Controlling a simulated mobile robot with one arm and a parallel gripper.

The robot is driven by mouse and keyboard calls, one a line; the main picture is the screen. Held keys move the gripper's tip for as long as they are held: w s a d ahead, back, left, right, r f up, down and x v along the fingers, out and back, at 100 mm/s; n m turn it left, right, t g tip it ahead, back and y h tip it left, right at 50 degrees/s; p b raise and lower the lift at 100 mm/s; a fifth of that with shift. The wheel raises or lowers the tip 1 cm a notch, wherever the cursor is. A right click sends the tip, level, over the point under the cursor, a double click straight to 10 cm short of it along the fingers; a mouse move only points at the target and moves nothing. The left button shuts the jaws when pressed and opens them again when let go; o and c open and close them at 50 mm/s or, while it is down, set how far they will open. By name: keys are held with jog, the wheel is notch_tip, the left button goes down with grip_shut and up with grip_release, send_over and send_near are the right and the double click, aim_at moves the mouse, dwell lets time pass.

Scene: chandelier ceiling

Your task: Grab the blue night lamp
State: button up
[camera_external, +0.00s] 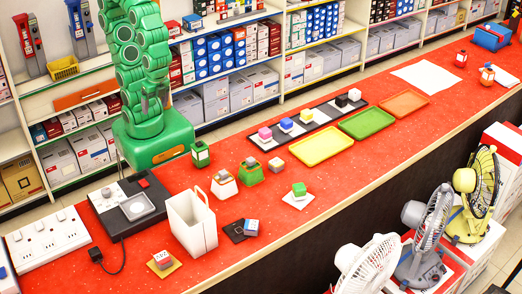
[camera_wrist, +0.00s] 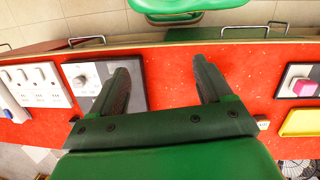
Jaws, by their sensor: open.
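A strip of black and white squares on the red counter (camera_external: 345,195) bears a row of small cube-shaped items. One of these is blue (camera_external: 286,124) and looks like the blue night lamp, though it is too small to be sure. It sits between a pink cube (camera_external: 265,133) and a white cube (camera_external: 306,115). In the wrist view, a pink cube (camera_wrist: 304,88) on a dark and white square shows at the right edge; I see no blue cube there. My gripper (camera_wrist: 161,64) is open and empty above the counter. The blue cube is away from it, to the right in the external view.
Yellow (camera_external: 321,147), green (camera_external: 366,123) and orange (camera_external: 404,104) trays lie beside the strip. A white open box (camera_external: 192,222), a black device (camera_external: 124,204) and a white socket panel (camera_external: 47,238) stand at the left. Fans (camera_external: 424,232) stand before the counter; stocked shelves line the back.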

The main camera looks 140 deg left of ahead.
jog(key=w+a+n+t+h, duration=0.2)
jog(key=w+n+t+h, duration=0.3)
jog(key=w+n, duration=0.7)
jog(key=w+a+f+n+t+h, duration=0.1)
jog(key=w+a+f+n+t, duration=0.15)
jog(key=w+a, duration=0.35)
jog(key=w+a+f+n+t+h, duration=0.1)
jog(key=w+a+n, duration=0.25)
jog(key=a, duration=0.55)
jog(key=n+t+y, duration=0.7)
jog(key=n+y, duration=0.1)
jog(key=n, duration=0.9)
send_near(290, 127)
jog(key=shift+w+r, duration=0.25)
jog(key=shift+w, duration=0.85)
jog(key=shift+s+a+f, duration=0.1)
jog(key=shift+s+f, duration=0.1)
jog(key=shift+f, duration=0.15)
jog(key=shift+f+x, duration=0.1)
jog(key=shift+x, duration=1.85)
jog(key=shift+f+x, duration=0.15)
jog(key=shift+x, duration=1.75)
jog(key=shift+s, duration=0.1)
